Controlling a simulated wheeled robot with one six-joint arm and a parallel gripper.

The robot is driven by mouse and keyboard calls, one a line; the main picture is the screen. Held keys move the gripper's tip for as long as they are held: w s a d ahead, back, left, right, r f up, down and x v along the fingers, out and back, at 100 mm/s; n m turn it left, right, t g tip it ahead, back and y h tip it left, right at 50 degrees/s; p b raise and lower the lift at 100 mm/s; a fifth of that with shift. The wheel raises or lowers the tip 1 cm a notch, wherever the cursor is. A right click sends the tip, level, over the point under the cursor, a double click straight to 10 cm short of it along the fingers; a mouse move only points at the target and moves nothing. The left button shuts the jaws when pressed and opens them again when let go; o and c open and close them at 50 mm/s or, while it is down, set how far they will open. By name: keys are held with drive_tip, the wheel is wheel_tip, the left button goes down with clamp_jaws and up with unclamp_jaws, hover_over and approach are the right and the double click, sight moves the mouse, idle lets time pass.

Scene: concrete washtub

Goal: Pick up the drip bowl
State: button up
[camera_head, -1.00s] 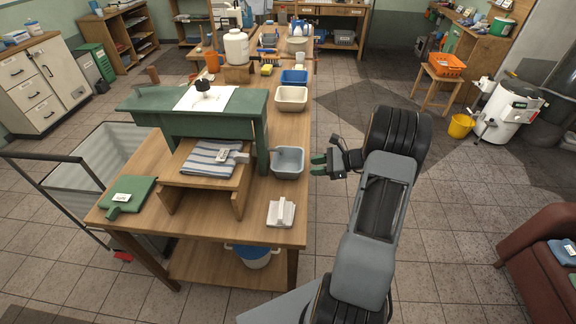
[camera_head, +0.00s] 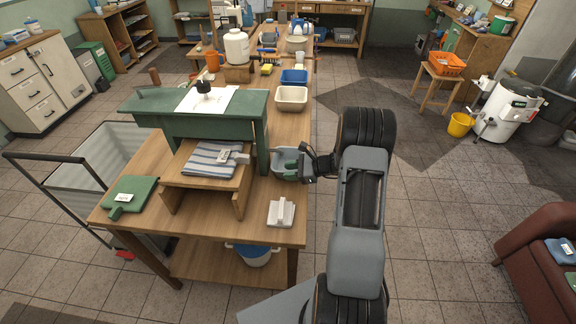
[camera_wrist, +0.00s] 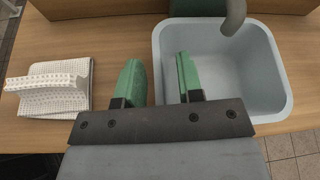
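The drip bowl looks to be the pale blue-grey square bowl (camera_head: 277,157) at the bench's right edge, beside the green stand; it also shows in the wrist view (camera_wrist: 268,72), upright below a grey spout (camera_wrist: 233,16). My gripper (camera_head: 289,168) is at the bowl in the head view, partly covering it. I cannot tell whether either finger touches the wall.
A white folded item with an upright handle (camera_head: 281,213) lies on the bench near the bowl. The green stand (camera_head: 215,125) and a wooden shelf with a striped cloth (camera_head: 208,160) are left of it. A cream basin (camera_head: 291,98) stands behind. Floor to the right is open.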

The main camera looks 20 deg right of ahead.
clamp_jaws()
idle(0.5)
drive_tip(key=shift+r, duration=0.1)
